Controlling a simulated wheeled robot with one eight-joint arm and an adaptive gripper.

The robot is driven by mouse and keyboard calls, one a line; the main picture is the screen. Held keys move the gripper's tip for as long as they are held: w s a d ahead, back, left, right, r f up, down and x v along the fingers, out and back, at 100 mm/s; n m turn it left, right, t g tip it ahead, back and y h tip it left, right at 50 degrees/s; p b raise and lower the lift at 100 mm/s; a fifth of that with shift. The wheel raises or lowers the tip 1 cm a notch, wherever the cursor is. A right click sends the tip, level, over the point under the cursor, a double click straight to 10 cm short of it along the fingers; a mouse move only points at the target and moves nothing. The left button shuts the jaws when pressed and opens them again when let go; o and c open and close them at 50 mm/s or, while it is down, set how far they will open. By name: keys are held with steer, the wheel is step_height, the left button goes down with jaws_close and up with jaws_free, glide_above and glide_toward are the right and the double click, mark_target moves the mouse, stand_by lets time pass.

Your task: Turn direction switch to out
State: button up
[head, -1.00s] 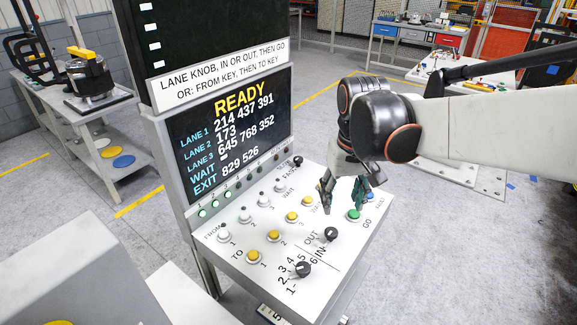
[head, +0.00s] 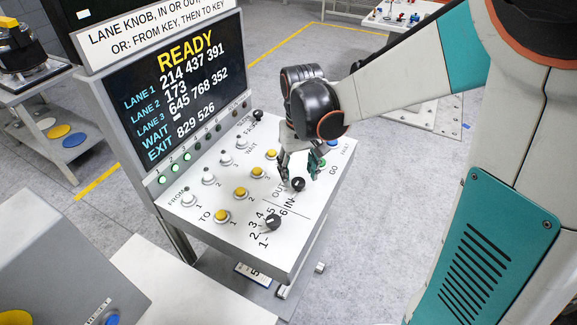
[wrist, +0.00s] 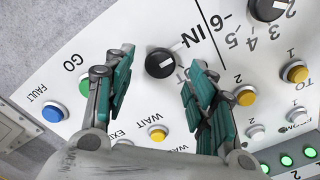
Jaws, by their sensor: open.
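The direction switch (head: 298,184) is a small black knob on the white sloped panel, beside the OUT and IN labels. It also shows in the wrist view (wrist: 160,63), where its white mark points toward IN; the OUT label there is mostly hidden by a finger. My gripper (head: 299,175) is open, with its fingers pointing down at the panel, one on each side of the knob in the picture. In the wrist view the teal finger pads (wrist: 157,78) show gaps to the knob on both sides. Whether the fingertips are level with the knob, I cannot tell.
The black lane knob (head: 273,222) sits close by, toward the panel's front. The green GO button (wrist: 84,88) and blue FAULT button (wrist: 53,112) lie beside my fingers. Yellow buttons (head: 240,193) and white buttons (head: 208,178) line the panel. The screen (head: 175,95) reads READY.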

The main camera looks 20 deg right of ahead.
mark_target(298, 185)
steer(key=shift+f, duration=1.35)
steer(key=shift+c, duration=0.2)
steer(key=c, duration=1)
steer(key=shift+c, duration=0.2)
steer(key=m, duration=0.5)
steer(key=shift+m, duration=0.4)
steer(key=m, duration=0.5)
steer(key=shift+m, duration=0.7)
